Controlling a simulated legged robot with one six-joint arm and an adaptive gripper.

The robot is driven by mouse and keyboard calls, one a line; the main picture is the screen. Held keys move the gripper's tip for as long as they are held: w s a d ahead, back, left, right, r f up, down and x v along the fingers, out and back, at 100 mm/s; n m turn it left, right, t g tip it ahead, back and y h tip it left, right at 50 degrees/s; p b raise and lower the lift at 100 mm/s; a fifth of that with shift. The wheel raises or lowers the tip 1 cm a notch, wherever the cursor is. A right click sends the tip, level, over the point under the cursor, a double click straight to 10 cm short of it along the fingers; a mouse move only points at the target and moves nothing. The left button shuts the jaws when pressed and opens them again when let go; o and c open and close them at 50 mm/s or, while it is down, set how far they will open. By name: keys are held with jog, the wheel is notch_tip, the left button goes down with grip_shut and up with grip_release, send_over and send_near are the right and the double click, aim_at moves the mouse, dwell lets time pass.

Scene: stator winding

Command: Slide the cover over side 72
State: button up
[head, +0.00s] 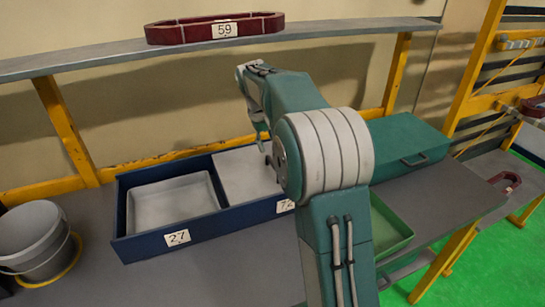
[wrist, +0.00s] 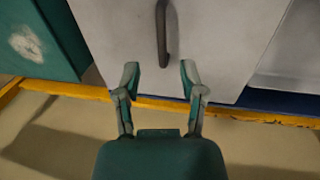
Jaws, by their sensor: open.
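The blue two-part box (head: 135,240) stands on the table. Its left side, labelled 27 (head: 177,238), is open and shows a pale grey floor. A flat light-grey cover (head: 243,175) lies over the right side, whose label (head: 285,206) is partly hidden by my arm. In the wrist view the cover (wrist: 225,40) carries a dark bar handle (wrist: 161,35). My gripper (wrist: 159,70) is open and empty, its two fingertips just short of the handle's near end and on either side of its line. In the head view my gripper (head: 262,140) is over the cover, partly hidden.
A grey bucket (head: 35,240) stands at the left. A closed green case (head: 410,140) and an open green tray (head: 388,228) are at the right. A shelf (head: 100,65) above holds a dark red frame labelled 59 (head: 180,34). Yellow posts (head: 65,125) stand behind the box.

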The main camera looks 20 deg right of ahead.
jog(key=shift+a+r, duration=0.25)
jog(key=shift+r, duration=0.85)
jog(key=shift+a+r, duration=0.2)
jog(key=shift+r, duration=0.9)
